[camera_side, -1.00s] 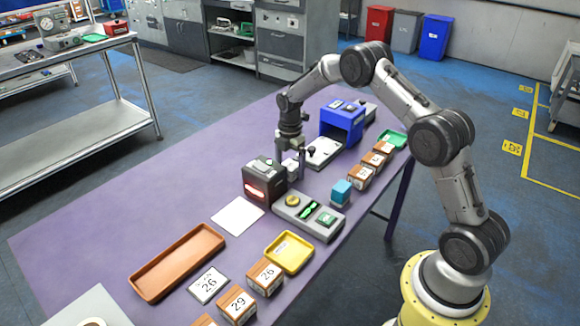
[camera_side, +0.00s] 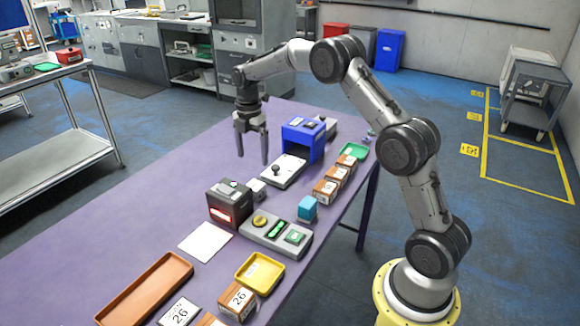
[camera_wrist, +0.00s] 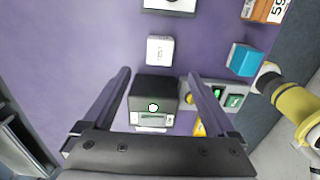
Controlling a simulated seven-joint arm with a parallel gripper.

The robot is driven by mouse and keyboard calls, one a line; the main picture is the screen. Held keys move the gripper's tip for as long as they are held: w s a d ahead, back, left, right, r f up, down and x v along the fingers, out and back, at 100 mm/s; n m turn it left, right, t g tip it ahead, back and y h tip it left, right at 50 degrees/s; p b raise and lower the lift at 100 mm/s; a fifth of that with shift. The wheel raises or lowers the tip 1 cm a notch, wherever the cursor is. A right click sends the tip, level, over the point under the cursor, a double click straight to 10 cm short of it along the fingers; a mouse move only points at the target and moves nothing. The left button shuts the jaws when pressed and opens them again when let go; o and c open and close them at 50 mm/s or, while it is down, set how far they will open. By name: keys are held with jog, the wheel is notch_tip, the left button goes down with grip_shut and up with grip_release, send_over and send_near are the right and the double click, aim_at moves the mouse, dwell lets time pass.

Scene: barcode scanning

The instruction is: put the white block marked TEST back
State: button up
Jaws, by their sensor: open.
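The white block marked TEST (camera_side: 257,189) stands on the purple table, close behind the dark scanner box (camera_side: 230,203) with its red lit window. In the wrist view the block (camera_wrist: 160,50) shows its TEST label, with a small gap between it and the scanner box (camera_wrist: 153,97). My gripper (camera_side: 252,158) is open and empty, fingers pointing down, raised above the table behind the block.
A grey panel (camera_side: 275,233) with buttons and a cyan block (camera_side: 307,208) are nearby. Brown numbered boxes (camera_side: 325,191) line the right edge.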

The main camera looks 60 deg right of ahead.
jog(key=s+a+r+m+t, duration=0.1)
jog(key=s+a+r+m, duration=0.35)
jog(key=s+r, duration=0.35)
jog(key=s+a+r+m+t, duration=0.2)
jog(key=s+a+r+m, duration=0.25)
jog(key=s+r, duration=0.25)
jog(key=s+a+f+m+t, duration=0.1)
jog(key=s+a+m, duration=0.2)
jog(key=s, duration=0.6)
jog(key=s+a+f+m+t, duration=0.1)
jog(key=s+a+m, duration=0.2)
jog(key=s+m, duration=0.3)
jog(key=s, duration=0.4)
jog(key=shift+s+t, duration=0.3)
